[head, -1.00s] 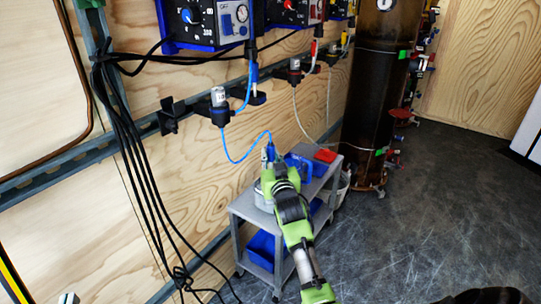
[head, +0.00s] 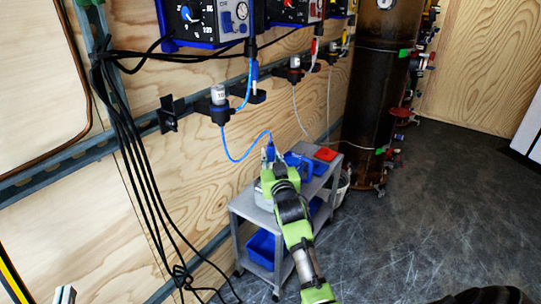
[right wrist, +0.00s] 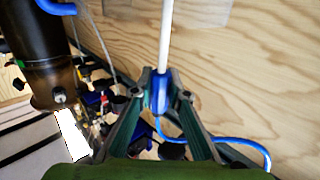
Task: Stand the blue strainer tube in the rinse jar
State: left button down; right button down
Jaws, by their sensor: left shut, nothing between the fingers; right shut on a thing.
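The blue strainer tube (right wrist: 160,93) is between the fingers of my right gripper (right wrist: 161,100), with a white rod (right wrist: 166,35) running from it. A blue hose (right wrist: 238,140) loops off below. In the head view my right gripper (head: 268,162) is above the grey cart (head: 243,208), shut on the blue strainer tube (head: 270,150). A pale round container (head: 261,200), perhaps the rinse jar, stands on the cart just behind and below the gripper, mostly hidden by it. Whether the tube is inside it cannot be told. My left gripper (head: 65,295) shows only its tips at the lower left edge, shut and empty.
Blue bins (head: 262,248) and a red piece (head: 325,154) are on the cart. A pump unit (head: 205,20) and bottle holders (head: 218,105) are on the wall. Black cables (head: 130,160) hang at left. A brown cylinder (head: 372,100) stands behind.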

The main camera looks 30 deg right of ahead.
pick_arm(q)
jog(key=shift+r, duration=0.3)
pick_arm(e)
jog(key=shift+f, duration=0.1)
jog(key=c, duration=1.9)
grip_release()
jog(key=shift+s+f, duration=0.1)
jog(key=shift+s+a, duration=0.2)
jog(key=shift+s, duration=0.15)
jog(key=v, duration=1.1)
